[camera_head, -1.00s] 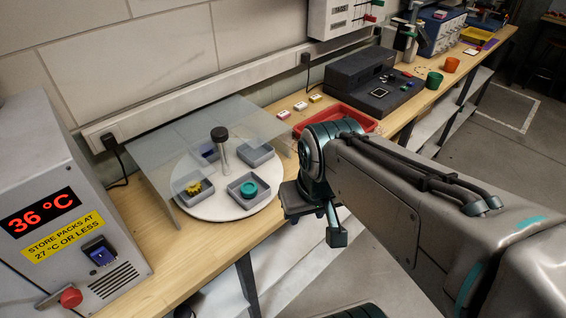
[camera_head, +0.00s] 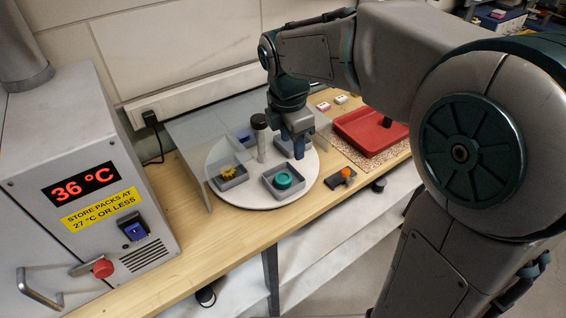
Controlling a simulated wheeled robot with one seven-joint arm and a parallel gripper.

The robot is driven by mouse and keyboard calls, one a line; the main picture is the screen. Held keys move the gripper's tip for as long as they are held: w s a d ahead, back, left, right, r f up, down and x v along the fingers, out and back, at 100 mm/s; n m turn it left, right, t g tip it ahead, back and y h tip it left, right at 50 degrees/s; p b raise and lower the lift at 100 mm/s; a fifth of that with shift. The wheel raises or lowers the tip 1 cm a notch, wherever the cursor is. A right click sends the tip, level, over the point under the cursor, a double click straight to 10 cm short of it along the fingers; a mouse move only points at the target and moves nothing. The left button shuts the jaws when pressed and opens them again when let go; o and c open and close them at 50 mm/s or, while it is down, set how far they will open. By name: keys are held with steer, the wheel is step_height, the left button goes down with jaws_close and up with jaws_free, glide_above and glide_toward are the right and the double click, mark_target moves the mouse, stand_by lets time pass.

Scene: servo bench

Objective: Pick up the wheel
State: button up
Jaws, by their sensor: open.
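A teal ring-shaped wheel (camera_head: 283,180) lies in a grey square tray (camera_head: 268,188) at the front of a round white turntable (camera_head: 250,198). A yellow gear (camera_head: 228,171) sits in another grey tray to its left. A dark-capped post (camera_head: 260,140) stands at the turntable's middle. My gripper (camera_head: 301,152) points down over the right side of the turntable, behind and slightly right of the wheel. It is open; the gap between its fingers is hard to see. It hides most of the right-hand tray. The wheel is in plain view, apart from the gripper.
A clear screen (camera_head: 190,135) stands behind and left of the turntable. A grey cabinet (camera_head: 60,130) reading 36 °C is at left. A red tray (camera_head: 368,130) lies at right, and a black block with an orange knob (camera_head: 347,173) near the front edge.

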mark_target(283, 177)
steer(key=w+f+n, duration=0.1)
steer(key=f, duration=0.3)
steer(key=w+a+f+n, duration=0.1)
steer(key=f, duration=0.4)
steer(key=w+f+n+p, duration=0.1)
steer(key=f+n, duration=0.1)
steer(key=f, duration=0.3)
steer(key=shift+w+a+f, duration=0.1)
steer(key=shift+a+f, duration=0.1)
steer(key=shift+a, duration=0.2)
steer(key=c, duration=0.6)
